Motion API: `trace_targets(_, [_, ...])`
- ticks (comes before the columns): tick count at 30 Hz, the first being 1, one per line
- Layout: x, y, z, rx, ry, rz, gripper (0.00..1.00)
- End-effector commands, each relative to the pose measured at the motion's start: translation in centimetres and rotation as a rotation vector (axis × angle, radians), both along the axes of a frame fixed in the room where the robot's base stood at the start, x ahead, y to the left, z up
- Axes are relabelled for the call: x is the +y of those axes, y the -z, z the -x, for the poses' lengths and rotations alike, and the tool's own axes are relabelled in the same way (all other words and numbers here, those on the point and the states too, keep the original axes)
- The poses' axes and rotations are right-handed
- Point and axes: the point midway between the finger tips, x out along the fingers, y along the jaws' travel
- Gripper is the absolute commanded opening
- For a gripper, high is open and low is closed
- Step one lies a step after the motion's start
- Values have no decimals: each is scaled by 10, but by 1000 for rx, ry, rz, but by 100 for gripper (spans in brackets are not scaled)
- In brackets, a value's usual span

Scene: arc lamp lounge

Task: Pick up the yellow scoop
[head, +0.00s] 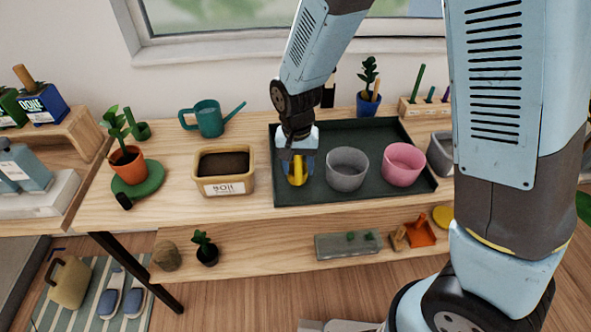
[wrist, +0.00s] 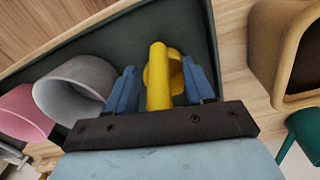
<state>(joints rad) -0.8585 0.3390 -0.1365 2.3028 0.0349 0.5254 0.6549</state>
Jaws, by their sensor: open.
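The yellow scoop (head: 297,172) lies in the dark green tray (head: 330,192), near the tray's left end. My gripper (head: 298,168) is over it, pointing down. In the wrist view the scoop (wrist: 158,75) shows between the two blue fingers of my gripper (wrist: 160,85), with its handle running toward the palm. The fingers are open, one on each side of the scoop, with a small gap visible on both sides. Part of the scoop is hidden by my gripper in the head view.
A grey pot (head: 347,172) and a pink pot (head: 403,165) stand in the tray right of my gripper. A soil box (head: 225,187) stands just left of the tray. A teal watering can (head: 208,120) and a plant in an orange pot (head: 128,168) are farther left.

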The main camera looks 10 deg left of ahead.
Motion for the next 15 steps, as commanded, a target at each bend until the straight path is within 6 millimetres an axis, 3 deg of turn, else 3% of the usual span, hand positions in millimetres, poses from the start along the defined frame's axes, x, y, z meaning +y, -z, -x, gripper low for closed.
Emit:
trace_targets(6, [0, 1, 0, 0, 1, 0, 53])
trace_targets(15, [-1, 1, 0, 0, 1, 0, 25])
